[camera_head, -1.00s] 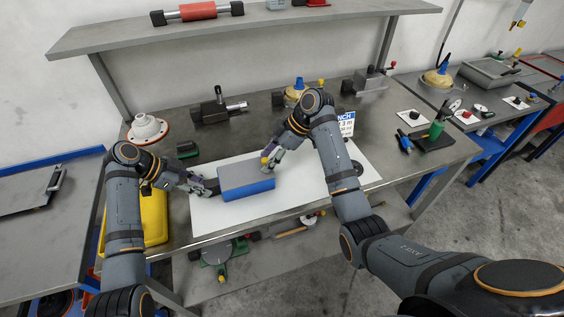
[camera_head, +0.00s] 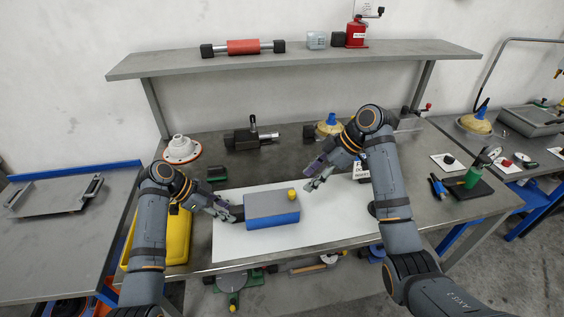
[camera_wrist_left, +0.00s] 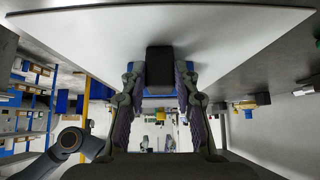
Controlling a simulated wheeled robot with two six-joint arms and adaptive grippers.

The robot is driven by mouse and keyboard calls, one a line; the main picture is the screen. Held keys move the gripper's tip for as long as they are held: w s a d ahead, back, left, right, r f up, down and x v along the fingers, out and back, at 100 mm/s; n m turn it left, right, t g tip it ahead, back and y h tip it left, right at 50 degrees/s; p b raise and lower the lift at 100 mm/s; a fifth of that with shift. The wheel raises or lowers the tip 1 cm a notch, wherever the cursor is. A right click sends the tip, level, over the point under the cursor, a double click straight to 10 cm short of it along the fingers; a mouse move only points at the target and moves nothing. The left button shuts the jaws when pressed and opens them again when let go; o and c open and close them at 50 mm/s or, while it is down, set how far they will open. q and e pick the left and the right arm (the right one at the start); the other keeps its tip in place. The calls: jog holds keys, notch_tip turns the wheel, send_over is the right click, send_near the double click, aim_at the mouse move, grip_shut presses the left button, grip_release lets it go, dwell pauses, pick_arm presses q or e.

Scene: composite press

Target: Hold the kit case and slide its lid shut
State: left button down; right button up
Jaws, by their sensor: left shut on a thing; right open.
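The kit case (camera_head: 272,221) is a blue box lying on a white mat (camera_head: 340,210). Its grey lid (camera_head: 268,205) covers the top, and I see no open gap from here. A yellow knob (camera_head: 292,195) stands at the lid's right end. My left gripper (camera_head: 232,213) is shut on a dark grip block at the case's left end. In the left wrist view this block (camera_wrist_left: 160,66) sits between the two fingers, with the blue case behind it. My right gripper (camera_head: 311,178) is open and empty, above and to the right of the knob, apart from it.
A yellow bin (camera_head: 177,240) stands by the bench's left front. A white flanged part (camera_head: 181,151), a dark vise-like tool (camera_head: 250,136) and a yellow-based part (camera_head: 328,127) stand along the back. A shelf (camera_head: 300,59) runs above. The mat right of the case is clear.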

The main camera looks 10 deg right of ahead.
pick_arm(q)
jog(key=c, duration=0.9)
grip_release()
jog(key=shift+c, duration=0.2)
jog(key=shift+r, duration=0.1)
jog(key=v, duration=1.2)
jog(key=shift+s, duration=0.1)
